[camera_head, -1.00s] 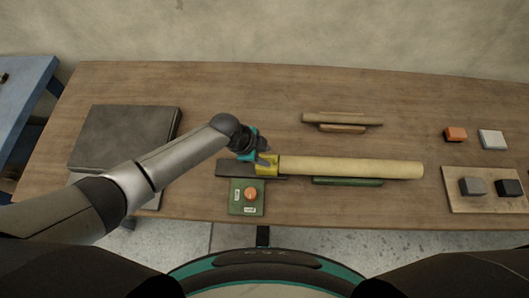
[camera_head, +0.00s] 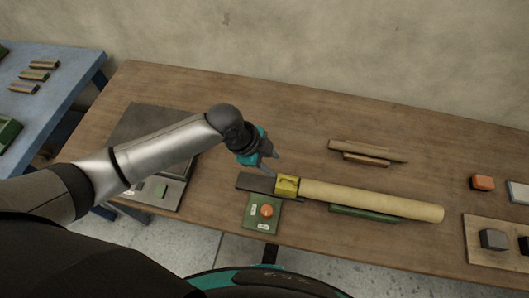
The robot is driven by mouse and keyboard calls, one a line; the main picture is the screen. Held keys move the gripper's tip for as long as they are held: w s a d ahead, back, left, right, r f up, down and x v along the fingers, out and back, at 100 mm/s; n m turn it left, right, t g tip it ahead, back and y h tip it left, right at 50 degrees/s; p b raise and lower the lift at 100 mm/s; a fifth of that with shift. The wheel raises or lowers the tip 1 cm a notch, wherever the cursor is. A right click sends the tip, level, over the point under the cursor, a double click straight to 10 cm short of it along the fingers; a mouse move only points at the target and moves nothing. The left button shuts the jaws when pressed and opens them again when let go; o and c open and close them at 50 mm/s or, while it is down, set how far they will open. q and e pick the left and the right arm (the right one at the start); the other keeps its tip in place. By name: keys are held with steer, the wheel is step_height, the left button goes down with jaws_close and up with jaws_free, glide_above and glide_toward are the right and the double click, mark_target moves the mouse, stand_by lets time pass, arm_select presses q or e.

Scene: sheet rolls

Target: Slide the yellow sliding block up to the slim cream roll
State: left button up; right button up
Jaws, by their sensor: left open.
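The yellow sliding block (camera_head: 287,185) sits on a dark rail (camera_head: 255,183) near the front middle of the table. The slim cream roll (camera_head: 370,199) lies to its right, its left end right up against the block as far as I can see. A green support (camera_head: 365,214) shows below the roll. My left gripper (camera_head: 273,167) is open, just up and left of the yellow block, and appears apart from it. My right gripper is not in view.
A green box with an orange button (camera_head: 266,211) stands in front of the rail. Orange (camera_head: 482,182) and grey blocks (camera_head: 494,239) are at the right. A blue table (camera_head: 50,90) stands at the left.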

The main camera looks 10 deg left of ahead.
arm_select(q)
steer(key=shift+v, duration=2)
